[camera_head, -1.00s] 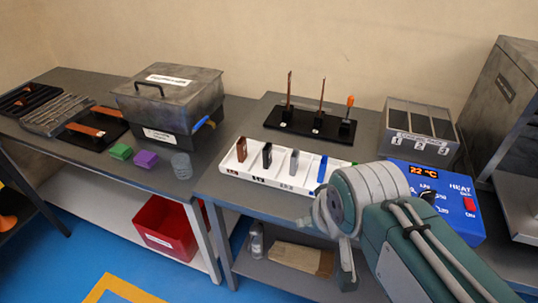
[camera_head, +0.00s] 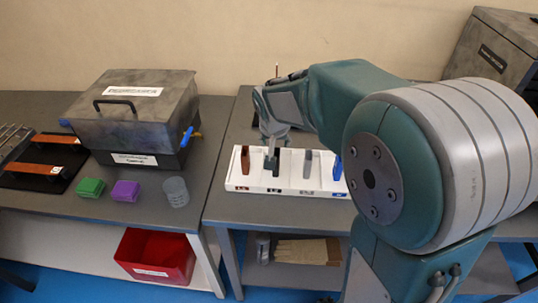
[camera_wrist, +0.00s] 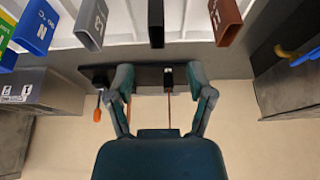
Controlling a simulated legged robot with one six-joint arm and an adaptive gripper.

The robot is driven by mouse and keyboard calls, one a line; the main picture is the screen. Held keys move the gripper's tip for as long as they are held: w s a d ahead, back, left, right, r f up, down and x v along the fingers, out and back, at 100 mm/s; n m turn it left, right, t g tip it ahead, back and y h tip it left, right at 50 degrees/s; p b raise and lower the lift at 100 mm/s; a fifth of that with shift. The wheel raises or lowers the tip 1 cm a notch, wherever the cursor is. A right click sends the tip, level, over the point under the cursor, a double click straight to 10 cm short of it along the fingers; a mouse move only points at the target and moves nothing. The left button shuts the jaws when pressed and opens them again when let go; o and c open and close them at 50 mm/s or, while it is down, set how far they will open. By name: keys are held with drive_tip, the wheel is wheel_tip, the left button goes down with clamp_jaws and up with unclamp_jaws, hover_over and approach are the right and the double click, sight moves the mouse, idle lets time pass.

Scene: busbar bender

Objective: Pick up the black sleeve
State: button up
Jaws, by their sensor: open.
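The black sleeve (camera_head: 271,163) stands upright in the white tray (camera_head: 290,188), between a brown sleeve and a grey sleeve. My gripper (camera_head: 272,143) is right above it in the head view and hides its upper part. In the wrist view the black sleeve (camera_wrist: 156,22) shows at the top, roughly in line with the gap between the fingers. My gripper (camera_wrist: 162,85) is open there, with nothing between its fingertips. I cannot tell exactly how far the fingertips are from the sleeve.
The brown sleeve (camera_head: 245,160), grey sleeve (camera_head: 308,165) and blue sleeve (camera_head: 337,168) stand close by in the same tray. Behind it, a black stand (camera_wrist: 140,76) holds thin upright rods. A lidded metal box (camera_head: 135,110) and green (camera_head: 90,187) and purple (camera_head: 125,190) blocks are left.

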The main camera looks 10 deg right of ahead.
drive_tip(key=x, duration=0.9)
drive_tip(key=shift+a+f, duration=0.15)
drive_tip(key=shift+f, duration=0.25)
drive_tip(key=shift+w+f, duration=0.1)
drive_tip(key=shift+f, duration=0.25)
drive_tip(key=shift+d+f, duration=0.2)
drive_tip(key=shift+w+d, duration=0.1)
drive_tip(key=shift+d, duration=0.3)
drive_tip(key=c, duration=0.8)
drive_tip(key=shift+a, duration=0.1)
drive_tip(key=shift+c, duration=0.7)
drive_tip(key=shift+a, duration=0.25)
